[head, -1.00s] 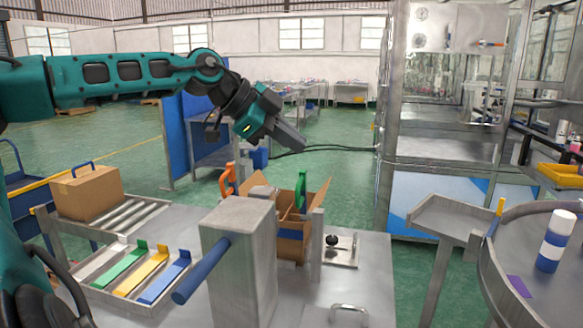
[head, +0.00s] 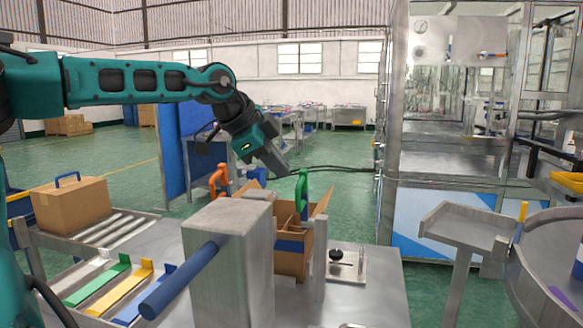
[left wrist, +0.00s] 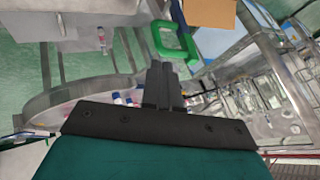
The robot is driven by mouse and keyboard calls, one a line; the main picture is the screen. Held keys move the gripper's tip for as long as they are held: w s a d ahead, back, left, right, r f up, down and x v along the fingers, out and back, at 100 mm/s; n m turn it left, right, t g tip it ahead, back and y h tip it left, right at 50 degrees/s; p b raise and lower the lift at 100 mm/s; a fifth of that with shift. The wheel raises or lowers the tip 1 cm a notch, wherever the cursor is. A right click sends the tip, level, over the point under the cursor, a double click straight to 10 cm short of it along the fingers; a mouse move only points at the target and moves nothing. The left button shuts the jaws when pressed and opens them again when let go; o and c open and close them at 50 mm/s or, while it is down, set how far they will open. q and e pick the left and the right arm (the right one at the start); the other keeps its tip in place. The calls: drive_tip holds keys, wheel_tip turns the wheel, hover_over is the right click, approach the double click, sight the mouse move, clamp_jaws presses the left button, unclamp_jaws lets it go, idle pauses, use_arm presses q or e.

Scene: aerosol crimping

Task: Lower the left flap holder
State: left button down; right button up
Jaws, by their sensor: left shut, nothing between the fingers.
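An orange flap holder (head: 219,181) stands at the left of an open cardboard box (head: 291,262). A green flap holder (head: 302,192) stands upright at the box's right side. My left gripper (head: 283,170) is shut and empty, pointing down and right above the box, just left of the green holder's top. In the left wrist view, the shut fingers (left wrist: 162,85) point up the picture, and a green loop-shaped holder (left wrist: 173,42) lies just beyond them, with no clear contact. The orange holder's lower part is hidden behind the box and post. My right gripper is out of view.
A thick metal post (head: 228,265) with a blue handle (head: 178,282) stands before the box. A closed carton (head: 72,205) sits on rollers at left, near coloured strips (head: 118,285). A metal chute (head: 465,226) and round table are at right.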

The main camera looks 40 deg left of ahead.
sight(300, 177)
use_arm(q)
drive_tip(key=x, duration=0.3)
drive_tip(key=shift+s, duration=0.1)
drive_tip(key=w, duration=0.1)
drive_tip(key=w+a, duration=0.1)
drive_tip(key=w+p, duration=0.1)
drive_tip(key=shift+w+a+r, duration=0.15)
drive_tip(key=shift+a+r, duration=0.05)
drive_tip(key=shift+a, duration=0.1)
drive_tip(key=shift+w+a, duration=0.1)
drive_tip(key=shift+w, duration=0.15)
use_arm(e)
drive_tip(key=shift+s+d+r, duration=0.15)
